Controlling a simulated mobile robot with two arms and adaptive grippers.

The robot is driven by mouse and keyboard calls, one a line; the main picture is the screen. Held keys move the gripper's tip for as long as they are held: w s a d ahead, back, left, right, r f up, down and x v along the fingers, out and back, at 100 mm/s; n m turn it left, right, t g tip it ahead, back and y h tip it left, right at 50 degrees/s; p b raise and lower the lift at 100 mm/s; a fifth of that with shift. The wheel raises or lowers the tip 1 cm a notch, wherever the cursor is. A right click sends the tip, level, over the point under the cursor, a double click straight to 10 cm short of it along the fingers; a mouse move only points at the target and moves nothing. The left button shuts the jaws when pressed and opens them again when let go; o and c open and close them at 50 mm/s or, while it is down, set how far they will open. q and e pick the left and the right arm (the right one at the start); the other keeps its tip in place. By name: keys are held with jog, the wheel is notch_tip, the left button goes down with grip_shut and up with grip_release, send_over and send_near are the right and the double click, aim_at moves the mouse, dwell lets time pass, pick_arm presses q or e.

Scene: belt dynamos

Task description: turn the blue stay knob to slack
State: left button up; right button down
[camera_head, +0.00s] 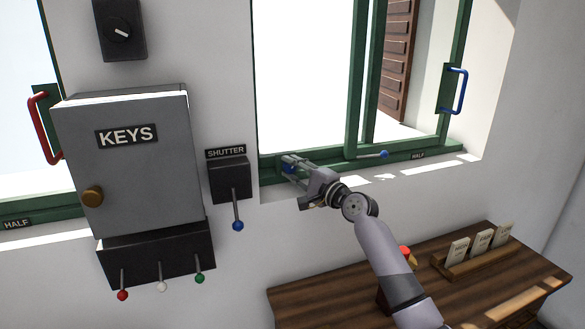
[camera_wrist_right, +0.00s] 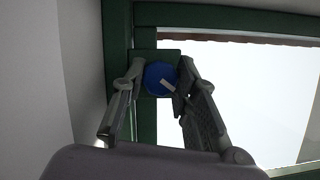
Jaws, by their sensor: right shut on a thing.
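The blue stay knob (camera_wrist_right: 160,78) is a round blue knob with a pale pointer mark, on a green plate at the corner of the green window frame. In the head view the blue knob (camera_head: 289,168) shows partly behind the fingers. My right gripper (camera_head: 287,167) reaches it from the lower right. In the wrist view its two fingers (camera_wrist_right: 158,92) stand on either side of the knob, shut on it. The pale mark runs slantwise, from upper left to lower right. My left gripper is in neither view.
A grey KEYS cabinet (camera_head: 135,185) and a SHUTTER box (camera_head: 230,180) with a blue-tipped lever hang left of the window. A stay bar with a blue end (camera_head: 384,154) lies along the sill by a HALF label (camera_head: 418,156). A wooden desk (camera_head: 340,287) stands below.

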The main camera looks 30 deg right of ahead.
jog(key=n+g+p, duration=0.1)
jog(key=n+p, duration=0.1)
jog(key=n, duration=0.1)
jog(key=shift+r+n+g, duration=0.15)
jog(key=shift+n+g, duration=0.15)
jog(key=shift+n+g+h+p, duration=0.4)
jog(key=shift+n+g+p, duration=0.1)
jog(key=shift+n+p, duration=0.55)
jog(key=shift+n, duration=0.45)
jog(key=shift+a+f+p, duration=0.1)
jog(key=shift+f+p, duration=0.15)
jog(key=shift+p, duration=0.05)
jog(key=c, duration=1.2)
grip_release()
jog(key=shift+r, duration=0.15)
jog(key=shift+c, duration=0.2)
jog(key=s+d+r, duration=0.1)
jog(key=s+r, duration=0.1)
jog(key=s, duration=0.9)
jog(key=shift+s+d, duration=0.25)
jog(key=shift+s, duration=0.15)
